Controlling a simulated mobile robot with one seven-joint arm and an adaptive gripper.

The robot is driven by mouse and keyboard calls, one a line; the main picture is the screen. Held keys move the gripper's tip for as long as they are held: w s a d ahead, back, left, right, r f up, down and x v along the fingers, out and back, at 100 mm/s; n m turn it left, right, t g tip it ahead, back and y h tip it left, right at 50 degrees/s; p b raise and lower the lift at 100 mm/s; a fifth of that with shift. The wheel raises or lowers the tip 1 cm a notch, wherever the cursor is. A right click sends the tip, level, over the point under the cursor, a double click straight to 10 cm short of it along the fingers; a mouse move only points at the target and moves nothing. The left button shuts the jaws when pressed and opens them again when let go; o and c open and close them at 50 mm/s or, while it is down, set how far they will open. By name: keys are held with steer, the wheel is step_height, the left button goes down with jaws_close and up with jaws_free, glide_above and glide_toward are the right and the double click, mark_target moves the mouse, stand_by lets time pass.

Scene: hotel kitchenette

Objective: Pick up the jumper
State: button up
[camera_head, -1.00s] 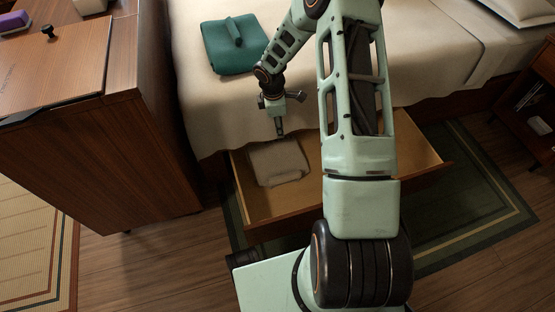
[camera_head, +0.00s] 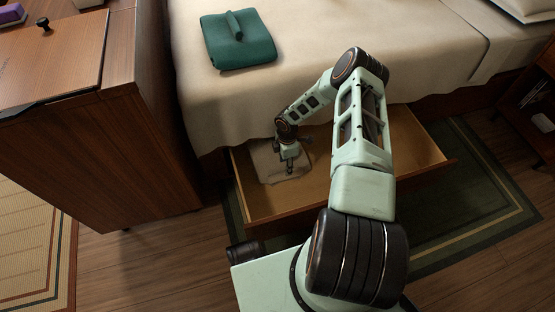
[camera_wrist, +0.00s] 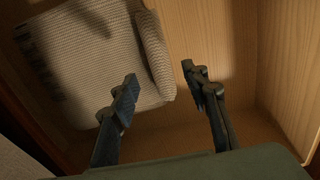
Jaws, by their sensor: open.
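A folded beige knitted garment, which looks like the jumper (camera_head: 267,165), lies in the left part of the open drawer (camera_head: 421,166). My gripper (camera_head: 289,172) is low over the drawer, above the garment's right side, and hides part of it. In the wrist view the jumper (camera_wrist: 92,55) fills the upper left, with its thick folded edge running between the lines of the two fingers. My gripper (camera_wrist: 160,76) is open, with one finger over the knit and the other over bare drawer floor. I cannot tell whether the fingers touch it.
A folded green cloth (camera_head: 240,52) with a dark rod-like piece on it lies on the bed (camera_head: 300,35). A wooden cabinet (camera_head: 95,160) stands at the left. The drawer's right part is empty. A green rug (camera_head: 470,215) lies beneath.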

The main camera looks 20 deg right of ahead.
step_height(320, 180, down, 6)
steer(key=shift+d+r+b, duration=0.1)
steer(key=shift+r+b, duration=0.15)
steer(key=shift+b, duration=0.95)
steer(key=shift+c, duration=0.6)
jaws_close()
